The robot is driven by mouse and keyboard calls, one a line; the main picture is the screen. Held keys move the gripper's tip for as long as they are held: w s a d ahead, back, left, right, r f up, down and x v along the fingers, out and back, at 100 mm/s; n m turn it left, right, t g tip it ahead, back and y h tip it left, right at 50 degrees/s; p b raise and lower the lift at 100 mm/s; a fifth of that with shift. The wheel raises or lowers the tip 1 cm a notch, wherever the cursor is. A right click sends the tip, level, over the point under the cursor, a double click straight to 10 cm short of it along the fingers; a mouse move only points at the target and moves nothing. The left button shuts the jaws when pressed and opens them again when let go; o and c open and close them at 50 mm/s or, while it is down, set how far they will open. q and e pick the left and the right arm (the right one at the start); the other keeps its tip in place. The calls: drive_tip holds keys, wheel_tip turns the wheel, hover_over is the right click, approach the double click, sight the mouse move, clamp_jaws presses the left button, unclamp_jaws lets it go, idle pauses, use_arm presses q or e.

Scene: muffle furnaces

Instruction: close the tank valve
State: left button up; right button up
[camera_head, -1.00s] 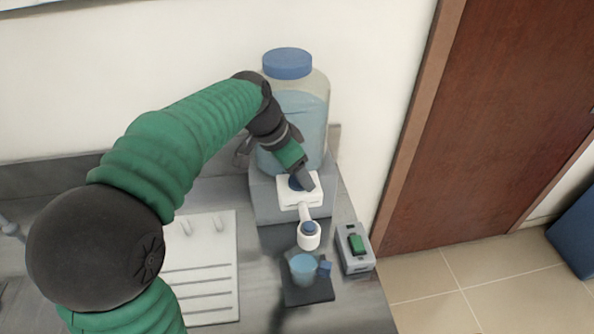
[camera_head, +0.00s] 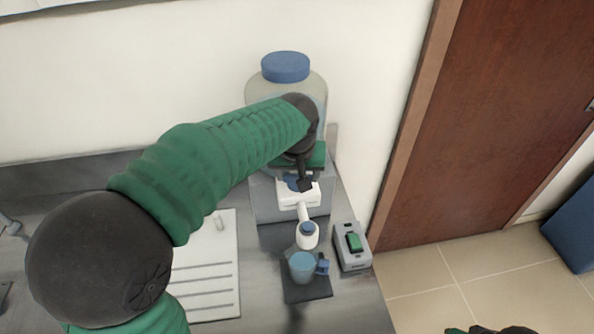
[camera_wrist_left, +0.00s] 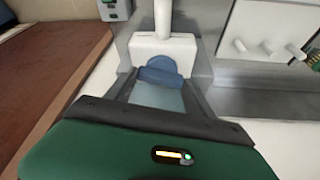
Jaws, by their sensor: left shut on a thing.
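The tank (camera_head: 255,92) is a large clear container with a blue lid, standing on a grey stand at the back. Its valve is a white block (camera_head: 299,199) with a blue handle (camera_head: 291,182) on top and a white spout (camera_head: 308,234) in front. My left gripper (camera_head: 301,185) is over the valve, shut on the blue handle and partly hiding it. In the left wrist view the blue handle (camera_wrist_left: 160,72) shows between the dark fingers. My arm covers much of the tank.
A blue cup (camera_head: 302,267) stands on a dark pad (camera_head: 306,292) near the spout. A grey box with a green switch (camera_head: 353,243) is to its right. A white ribbed board (camera_head: 212,275) lies to the left. A door (camera_head: 490,110) is at the right.

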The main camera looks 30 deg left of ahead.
use_arm(q)
drive_tip(key=shift+w+r+n+y, duration=0.15)
drive_tip(key=shift+n+y, duration=0.25)
drive_tip(key=shift+n, duration=0.8)
drive_tip(key=o, duration=0.9)
drive_tip(key=shift+o, duration=1)
drive_tip(key=shift+d, duration=0.1)
drive_tip(key=v, duration=1.6)
drive_tip(key=shift+w+d+r+p, duration=0.15)
drive_tip(key=shift+d+r+p, duration=0.1)
drive_tip(key=shift+r+p, duration=0.15)
drive_tip(key=shift+f+g, duration=0.15)
drive_tip(key=shift+g, duration=0.15)
